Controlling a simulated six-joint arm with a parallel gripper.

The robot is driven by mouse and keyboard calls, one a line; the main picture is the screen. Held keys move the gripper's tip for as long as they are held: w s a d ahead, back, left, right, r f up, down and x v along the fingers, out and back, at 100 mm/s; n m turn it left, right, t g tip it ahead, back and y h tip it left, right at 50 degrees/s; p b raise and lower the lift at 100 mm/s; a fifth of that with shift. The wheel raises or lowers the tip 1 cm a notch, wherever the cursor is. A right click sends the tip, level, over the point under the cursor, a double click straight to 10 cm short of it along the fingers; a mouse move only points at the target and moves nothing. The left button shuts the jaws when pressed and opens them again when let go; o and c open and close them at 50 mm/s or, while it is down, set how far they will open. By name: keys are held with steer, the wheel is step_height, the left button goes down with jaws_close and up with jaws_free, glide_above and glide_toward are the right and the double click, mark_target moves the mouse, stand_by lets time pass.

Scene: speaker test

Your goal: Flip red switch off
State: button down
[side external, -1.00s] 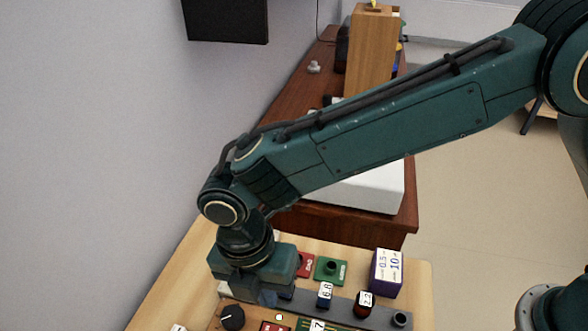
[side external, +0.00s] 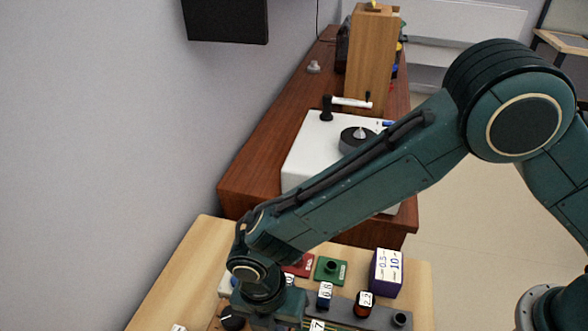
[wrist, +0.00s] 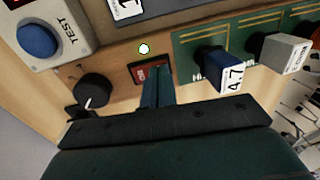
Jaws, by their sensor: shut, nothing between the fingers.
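The red switch (wrist: 142,70) sits in a dark frame on the wooden panel in the wrist view. Its right part is covered by my gripper (wrist: 157,88), whose fingers are shut and empty at the switch. I cannot tell whether the fingertips touch it. A small round indicator (wrist: 144,49) above the switch looks bright white. In the side view my wrist is low over the panel and hides the switch and the fingertips.
A black knob (wrist: 93,90) is left of the switch, with a blue TEST button (wrist: 38,40) beyond it. A module labelled 4.7 (wrist: 224,72) stands close on the right. A purple-and-white box (side external: 386,272) stands at the panel's back right.

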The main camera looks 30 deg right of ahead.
steer(key=shift+s+d+f, duration=0.15)
steer(key=shift+f, duration=0.2)
stand_by(0.4)
steer(key=shift+w+a+r, duration=0.2)
steer(key=shift+w+a, duration=0.45)
steer(key=shift+r, duration=0.2)
step_height(320, 180, up, 14)
steer(key=w+a, duration=0.1)
steer(key=shift+w+a+f, duration=0.15)
steer(key=shift+f, duration=0.05)
stand_by(0.4)
stand_by(0.3)
